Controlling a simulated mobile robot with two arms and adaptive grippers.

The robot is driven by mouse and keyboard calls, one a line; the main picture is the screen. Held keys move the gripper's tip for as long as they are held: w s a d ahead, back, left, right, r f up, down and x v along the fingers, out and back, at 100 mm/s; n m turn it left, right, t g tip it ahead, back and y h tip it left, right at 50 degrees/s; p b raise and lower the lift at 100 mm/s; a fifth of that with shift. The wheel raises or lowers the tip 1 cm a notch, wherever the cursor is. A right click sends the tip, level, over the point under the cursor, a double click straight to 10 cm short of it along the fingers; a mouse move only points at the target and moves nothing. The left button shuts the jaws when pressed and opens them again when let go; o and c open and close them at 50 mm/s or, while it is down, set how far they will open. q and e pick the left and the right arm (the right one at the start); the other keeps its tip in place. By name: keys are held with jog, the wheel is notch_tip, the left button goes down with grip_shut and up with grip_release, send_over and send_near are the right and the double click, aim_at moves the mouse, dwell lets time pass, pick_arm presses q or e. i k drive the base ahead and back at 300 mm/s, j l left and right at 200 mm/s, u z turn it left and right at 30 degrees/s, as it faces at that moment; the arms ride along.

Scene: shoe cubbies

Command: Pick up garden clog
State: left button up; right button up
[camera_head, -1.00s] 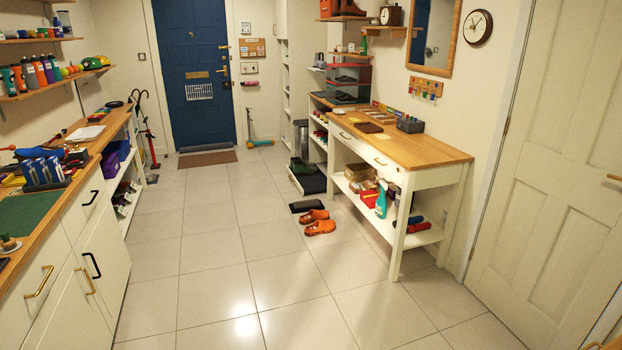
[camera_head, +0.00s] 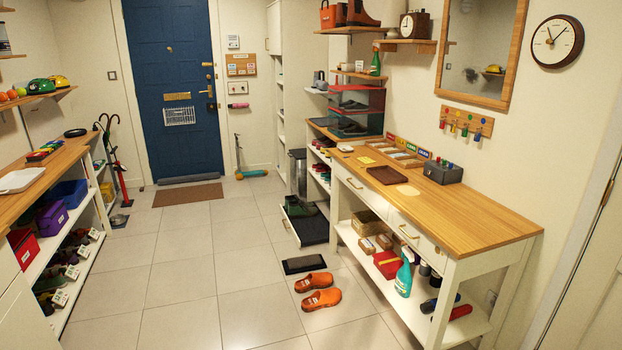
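Two orange clogs lie side by side on the tiled floor in the head view, left of the wooden-topped console table. The nearer clog (camera_head: 321,299) is at the lower middle, and the farther clog (camera_head: 313,282) is just behind it. Both point to the left and right across the picture. A dark green pair of shoes or boots (camera_head: 300,208) stands on the black tray farther back. I cannot tell from the picture which of these is the garden clog. Neither of my grippers shows in the view.
The console table (camera_head: 455,213) stands on the right, with a spray bottle (camera_head: 404,275) on its lower shelf. A black mat (camera_head: 304,264) lies behind the clogs. Shoe cubbies (camera_head: 80,262) line the left. The floor (camera_head: 180,290) between is clear.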

aim_at(312, 281)
jog(key=i, duration=2.5)
